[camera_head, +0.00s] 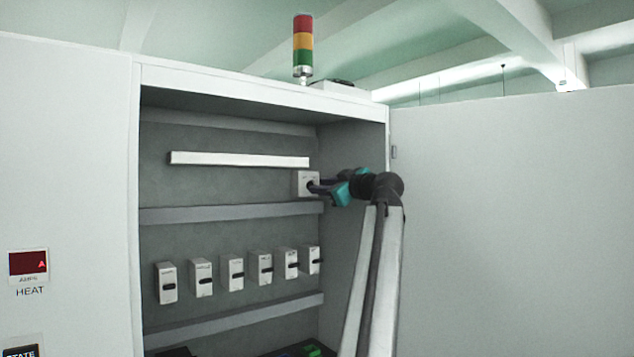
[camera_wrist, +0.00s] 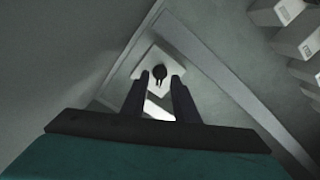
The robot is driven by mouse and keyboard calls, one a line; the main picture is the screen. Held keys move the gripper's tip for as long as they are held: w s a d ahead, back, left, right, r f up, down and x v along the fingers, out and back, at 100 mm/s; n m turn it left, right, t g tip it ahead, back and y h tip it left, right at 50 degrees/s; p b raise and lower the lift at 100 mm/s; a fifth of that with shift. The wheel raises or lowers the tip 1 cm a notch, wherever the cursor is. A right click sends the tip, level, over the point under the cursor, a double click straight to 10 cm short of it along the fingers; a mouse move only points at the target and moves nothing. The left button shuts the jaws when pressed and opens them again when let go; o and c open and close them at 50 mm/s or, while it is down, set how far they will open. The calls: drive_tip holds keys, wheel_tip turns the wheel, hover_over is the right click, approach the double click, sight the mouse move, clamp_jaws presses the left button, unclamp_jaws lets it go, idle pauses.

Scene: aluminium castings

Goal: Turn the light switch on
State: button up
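The light switch (camera_head: 300,177) is a small white box with a dark knob, mounted high at the right of the open cabinet's back panel. In the wrist view the switch (camera_wrist: 148,66) is straight ahead, with its dark knob (camera_wrist: 160,71) facing me. My gripper (camera_head: 318,187) reaches in from the right, its fingertips at or close to the switch front. In the wrist view my gripper (camera_wrist: 160,82) has its two dark fingers apart, one to each side of the knob, with a gap between them. I cannot tell whether they touch the knob.
A long white bar (camera_head: 240,159) runs left of the switch. Below a grey rail (camera_head: 230,213) sits a row of several white breaker boxes (camera_head: 167,283). The cabinet's right wall (camera_head: 352,255) is close to my arm. A red-yellow-green signal tower (camera_head: 303,48) stands on top.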

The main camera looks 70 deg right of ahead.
drive_tip(key=shift+p+x, duration=0.4)
drive_tip(key=shift+x, duration=0.95)
drive_tip(key=shift+s, duration=0.1)
clamp_jaws()
drive_tip(key=shift+m+b, duration=0.5)
drive_tip(key=shift+b, duration=0.2)
drive_tip(key=shift+r+m+b, duration=0.1)
drive_tip(key=shift+m+b, duration=2.45)
drive_tip(key=shift+m, duration=2.95)
